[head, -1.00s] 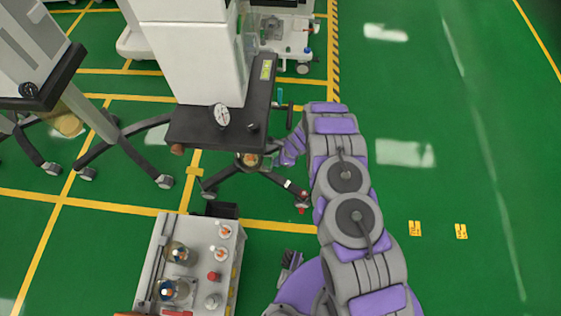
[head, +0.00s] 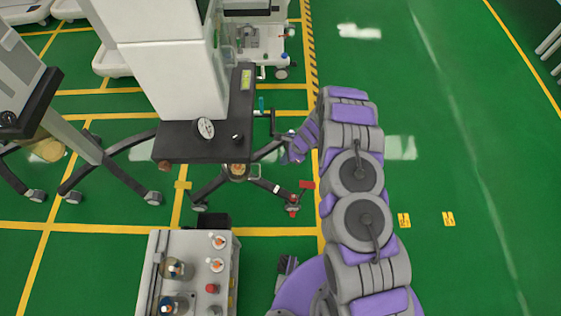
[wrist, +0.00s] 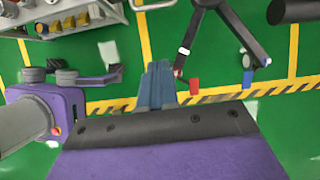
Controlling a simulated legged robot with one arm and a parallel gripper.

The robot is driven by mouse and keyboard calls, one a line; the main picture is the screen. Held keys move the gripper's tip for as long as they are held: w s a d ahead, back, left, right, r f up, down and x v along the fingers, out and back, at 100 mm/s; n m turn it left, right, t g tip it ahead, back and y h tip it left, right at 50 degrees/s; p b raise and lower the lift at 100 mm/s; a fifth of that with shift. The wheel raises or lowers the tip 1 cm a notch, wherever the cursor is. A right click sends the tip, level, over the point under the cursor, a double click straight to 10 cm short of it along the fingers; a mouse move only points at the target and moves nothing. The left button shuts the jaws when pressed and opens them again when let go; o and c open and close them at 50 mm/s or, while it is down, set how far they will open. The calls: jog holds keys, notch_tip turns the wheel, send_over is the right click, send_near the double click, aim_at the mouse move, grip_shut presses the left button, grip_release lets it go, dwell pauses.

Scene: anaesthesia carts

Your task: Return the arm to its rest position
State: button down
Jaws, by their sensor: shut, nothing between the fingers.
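My arm, grey and purple, rises at the right of the head view and folds over at the top. Its purple end section (head: 297,147) hangs to the left, beside the black-topped cart (head: 190,145); the fingertips are not clear there. In the wrist view my gripper (wrist: 158,68) shows two blue-grey fingers pressed together with nothing between them. The fingers point toward the cart's dark wheeled legs (wrist: 238,32), above green floor. I cannot tell the distance between them.
A grey cart with bottles and knobs (head: 196,240) stands low and left of my arm. Another wheeled stand (head: 85,145) is at the far left. The green floor (head: 450,130) on the right is open, with yellow markings.

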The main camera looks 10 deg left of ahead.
jog(key=shift+a+r, duration=0.1)
jog(key=shift+r, duration=0.1)
jog(key=s+d+r+n, duration=0.2)
jog(key=r+n, duration=0.1)
jog(key=r, duration=0.7)
jog(key=s+d+r+n, duration=0.1)
jog(key=s+r+n, duration=0.15)
jog(key=r, duration=0.75)
jog(key=s+d+r+n, duration=0.2)
jog(key=s+r+n, duration=0.1)
jog(key=r, duration=0.8)
jog(key=s+d+r+n+h, duration=0.2)
jog(key=s+d+r+n, duration=0.2)
jog(key=s+d+r, duration=0.7)
jog(key=s+d+r+n+h, duration=0.1)
jog(key=s+d, duration=0.3)
jog(key=s, duration=0.4)
jog(key=s+d+r+n+h, duration=0.1)
jog(key=s+d+r+h, duration=0.1)
jog(key=s+d, duration=0.3)
jog(key=s+r, duration=0.1)
jog(key=s, duration=0.3)
